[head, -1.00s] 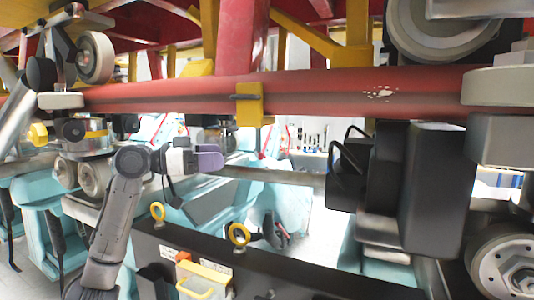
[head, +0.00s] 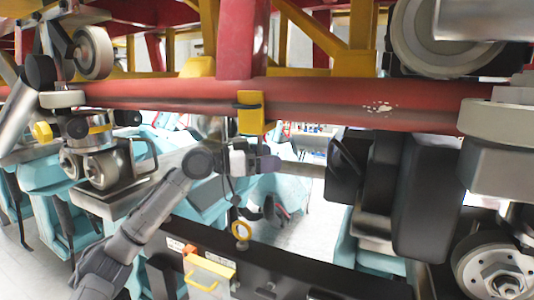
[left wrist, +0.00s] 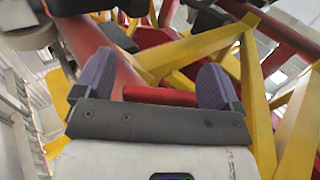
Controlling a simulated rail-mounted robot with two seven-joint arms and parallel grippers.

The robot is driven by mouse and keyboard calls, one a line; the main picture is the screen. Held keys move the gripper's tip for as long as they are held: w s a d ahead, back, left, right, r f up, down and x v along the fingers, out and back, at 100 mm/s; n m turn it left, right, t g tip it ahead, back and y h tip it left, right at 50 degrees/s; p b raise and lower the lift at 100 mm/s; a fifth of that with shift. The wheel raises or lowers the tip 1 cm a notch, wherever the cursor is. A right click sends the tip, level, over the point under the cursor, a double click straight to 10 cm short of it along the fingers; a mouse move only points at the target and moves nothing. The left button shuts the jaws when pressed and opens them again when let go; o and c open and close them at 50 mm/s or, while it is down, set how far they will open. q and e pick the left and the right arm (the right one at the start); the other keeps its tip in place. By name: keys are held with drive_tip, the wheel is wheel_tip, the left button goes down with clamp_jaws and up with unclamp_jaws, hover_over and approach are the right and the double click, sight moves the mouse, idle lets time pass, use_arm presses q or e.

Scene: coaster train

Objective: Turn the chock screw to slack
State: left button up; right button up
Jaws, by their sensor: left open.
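I cannot tell for certain which part is the chock screw. A yellow ring (head: 241,231) stands upright on the black beam (head: 290,262), below my left gripper (head: 268,163). The gripper has purple fingertips and is in the gap below the red tube (head: 330,97). In the left wrist view the two purple fingers (left wrist: 157,82) are spread apart with nothing held between them. A red bar and yellow struts (left wrist: 195,45) show beyond them. My right gripper is in neither view.
A yellow clamp (head: 250,112) sits on the red tube above the gripper. Black blocks (head: 420,200) hang to the right, near grey wheels (head: 498,272). Teal seats lie behind.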

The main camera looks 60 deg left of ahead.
use_arm(q)
drive_tip(key=shift+c, duration=0.4)
drive_tip(key=c, duration=0.8)
drive_tip(key=shift+c, duration=0.2)
drive_tip(key=shift+h, duration=0.3)
drive_tip(key=m+g+h+p, duration=0.1)
drive_tip(key=m+g+h, duration=0.1)
drive_tip(key=h, duration=0.1)
drive_tip(key=m+g+h+p, duration=0.1)
drive_tip(key=m+g+h, duration=0.1)
drive_tip(key=m+h, duration=0.1)
drive_tip(key=d+m+g+h+p, duration=0.1)
drive_tip(key=m+g+h+p, duration=0.1)
drive_tip(key=g, duration=0.1)
drive_tip(key=shift+s+r+m+h, duration=0.1)
drive_tip(key=shift+s+m+h, duration=0.25)
drive_tip(key=shift+m+h, duration=0.05)
drive_tip(key=shift+g, duration=0.3)
